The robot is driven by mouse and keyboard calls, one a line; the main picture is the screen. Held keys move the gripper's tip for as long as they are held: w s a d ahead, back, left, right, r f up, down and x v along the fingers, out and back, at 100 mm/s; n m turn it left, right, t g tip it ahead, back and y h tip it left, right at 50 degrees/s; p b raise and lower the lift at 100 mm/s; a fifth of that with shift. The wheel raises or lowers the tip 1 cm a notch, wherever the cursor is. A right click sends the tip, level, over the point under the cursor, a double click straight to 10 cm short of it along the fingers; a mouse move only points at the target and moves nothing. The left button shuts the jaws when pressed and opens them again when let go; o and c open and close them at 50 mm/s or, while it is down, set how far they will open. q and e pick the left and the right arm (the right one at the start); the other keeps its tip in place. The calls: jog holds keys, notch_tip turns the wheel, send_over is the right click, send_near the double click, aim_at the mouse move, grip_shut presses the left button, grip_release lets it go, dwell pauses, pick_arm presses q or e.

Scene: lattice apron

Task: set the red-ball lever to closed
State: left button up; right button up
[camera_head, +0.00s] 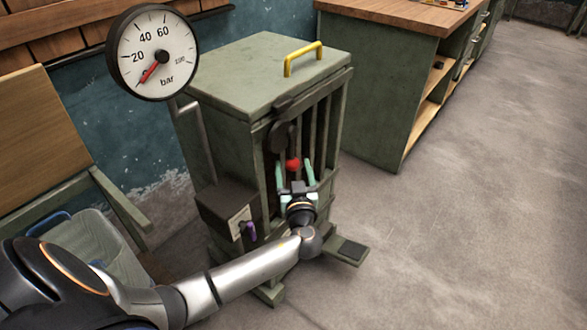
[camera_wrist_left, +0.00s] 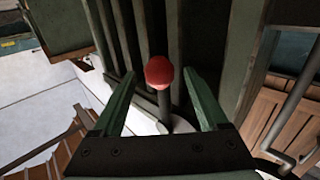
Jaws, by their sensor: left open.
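The red-ball lever (camera_head: 293,164) sits on the slatted front of a green cabinet (camera_head: 262,75). In the left wrist view its red ball (camera_wrist_left: 159,72) tops a short dark rod, which rises from a pale round base. My left gripper (camera_head: 295,178) is in front of the slats, with its green fingers open. In the left wrist view the ball shows between and slightly beyond the two fingertips of the left gripper (camera_wrist_left: 158,75), apart from both. The lever's lower part is hidden in the head view by the gripper. My right gripper is in neither view.
A bar gauge (camera_head: 153,52) stands on a pipe at the cabinet's left. A yellow handle (camera_head: 303,57) is on top, and a pedal (camera_head: 348,250) juts out below. Floor to the right is clear.

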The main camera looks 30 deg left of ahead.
pick_arm(q)
grip_shut()
dwell(0.6)
dwell(0.8)
